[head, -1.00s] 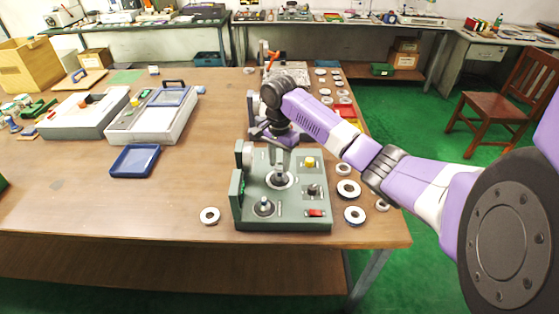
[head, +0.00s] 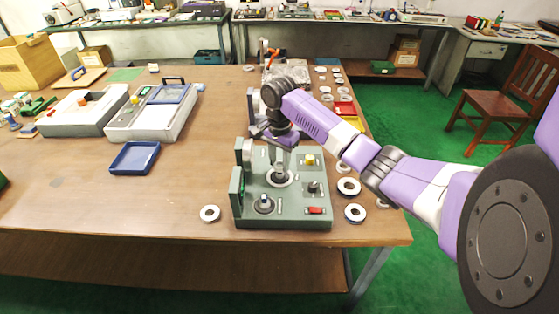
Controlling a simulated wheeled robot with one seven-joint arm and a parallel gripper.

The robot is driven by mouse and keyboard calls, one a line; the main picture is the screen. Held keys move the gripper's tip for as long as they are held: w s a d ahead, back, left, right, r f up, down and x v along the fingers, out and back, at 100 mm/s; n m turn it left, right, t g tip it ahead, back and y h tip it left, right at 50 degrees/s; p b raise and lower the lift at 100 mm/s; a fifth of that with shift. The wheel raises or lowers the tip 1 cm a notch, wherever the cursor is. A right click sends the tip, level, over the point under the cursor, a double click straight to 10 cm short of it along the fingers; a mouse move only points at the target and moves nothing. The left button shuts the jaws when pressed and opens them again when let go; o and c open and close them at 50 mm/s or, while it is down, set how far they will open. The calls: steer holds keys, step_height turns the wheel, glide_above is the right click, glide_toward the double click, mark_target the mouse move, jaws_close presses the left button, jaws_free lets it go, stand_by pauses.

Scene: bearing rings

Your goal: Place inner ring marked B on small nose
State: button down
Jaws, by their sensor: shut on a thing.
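My gripper (head: 282,158) points down over the green-grey fixture (head: 290,222) near the table's front right. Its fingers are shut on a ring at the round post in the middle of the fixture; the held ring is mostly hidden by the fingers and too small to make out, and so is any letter. A pale ring-like base (head: 279,180) shows around the foot of that post. A smaller nose (head: 264,201) with a pale tip stands upright at the fixture's front left, on a dark round base. I cannot tell which ring is marked B.
A loose ring (head: 210,213) lies left of the fixture. Dark-and-white rings (head: 348,187) and (head: 354,213) lie to its right. A blue tray (head: 135,158) and grey cases (head: 155,115) stand at left. The table between tray and fixture is clear.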

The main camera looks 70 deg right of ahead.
mark_target(280, 170)
steer(key=shift+f+b, duration=0.5)
steer(key=shift+f, duration=1.35)
steer(key=c, duration=0.8)
jaws_free()
steer(key=shift+c, duration=0.2)
step_height(280, 170, up, 8)
steer(key=shift+f+b, duration=0.1)
steer(key=shift+b, duration=0.2)
